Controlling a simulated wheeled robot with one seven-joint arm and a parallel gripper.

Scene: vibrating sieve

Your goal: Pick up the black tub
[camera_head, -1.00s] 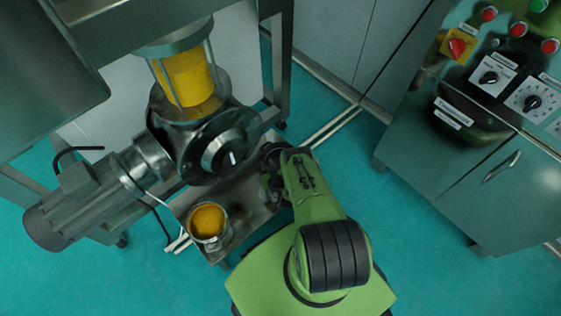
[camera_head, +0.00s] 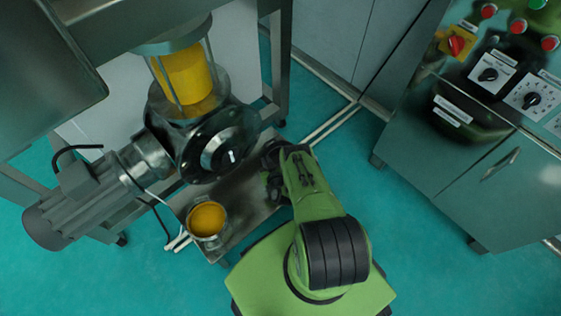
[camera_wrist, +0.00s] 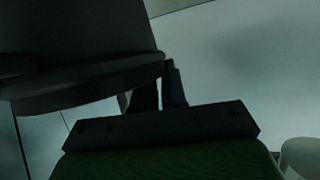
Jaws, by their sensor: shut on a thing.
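My gripper (camera_head: 270,158) is low beside the sieve machine, over the right part of the metal table; in the head view my arm hides most of its jaws. In the wrist view my gripper (camera_wrist: 162,85) has its dark fingers close together at the edge of a large dark body with a wide rim, which appears to be the black tub (camera_wrist: 75,45). The jaws are shut on it. This view is very dark, so the exact grip is hard to see. I cannot make out the tub clearly in the head view.
A container of orange powder (camera_head: 206,219) stands on the metal table (camera_head: 238,190), left of my gripper. The machine's round valve (camera_head: 220,150) and motor (camera_head: 70,205) are close on the left. A control cabinet (camera_head: 470,180) stands right. Green floor between is clear.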

